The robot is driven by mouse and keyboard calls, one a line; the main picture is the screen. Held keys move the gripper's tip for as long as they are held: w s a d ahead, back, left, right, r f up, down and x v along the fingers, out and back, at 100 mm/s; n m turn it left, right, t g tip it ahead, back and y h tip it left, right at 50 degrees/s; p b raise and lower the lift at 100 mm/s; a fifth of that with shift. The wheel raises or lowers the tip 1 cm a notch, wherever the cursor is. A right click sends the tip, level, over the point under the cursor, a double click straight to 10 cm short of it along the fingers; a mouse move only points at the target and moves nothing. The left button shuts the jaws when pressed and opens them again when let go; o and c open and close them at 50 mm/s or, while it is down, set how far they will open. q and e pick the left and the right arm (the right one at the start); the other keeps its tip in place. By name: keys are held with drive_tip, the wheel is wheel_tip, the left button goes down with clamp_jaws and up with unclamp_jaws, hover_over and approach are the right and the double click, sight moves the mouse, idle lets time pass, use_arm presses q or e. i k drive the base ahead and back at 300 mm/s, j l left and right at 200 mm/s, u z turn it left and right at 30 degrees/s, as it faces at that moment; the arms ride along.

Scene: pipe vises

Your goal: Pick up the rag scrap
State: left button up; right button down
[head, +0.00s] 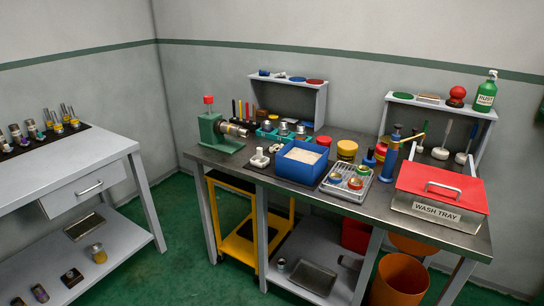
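I cannot pick out a rag scrap for certain at this size. A small white object (259,158) stands on the workbench left of the blue bin, but it looks like a fitting rather than cloth. A dark item (350,262) lies under the workbench, too small and shaded to identify. The blue bin (285,164) holds pale, grainy-looking material. Neither of my grippers shows in the head view.
The workbench (388,203) carries a green vise (218,134), a metal tray (346,184) of parts and a red-lidded wash tray (440,194). A yellow cart (238,246) and an orange bucket (400,279) stand below. A drawer table (62,165) is left; green floor lies between.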

sight(275, 148)
drive_tip(key=i+j+z, duration=0.1)
drive_tip(key=z, duration=0.3)
drive_tip(key=i+j+z, duration=0.1)
drive_tip(key=z, duration=0.3)
drive_tip(key=j+z, duration=0.25)
drive_tip(key=z, duration=0.15)
drive_tip(key=j+z, duration=0.25)
drive_tip(key=z, duration=0.15)
drive_tip(key=i, duration=0.05)
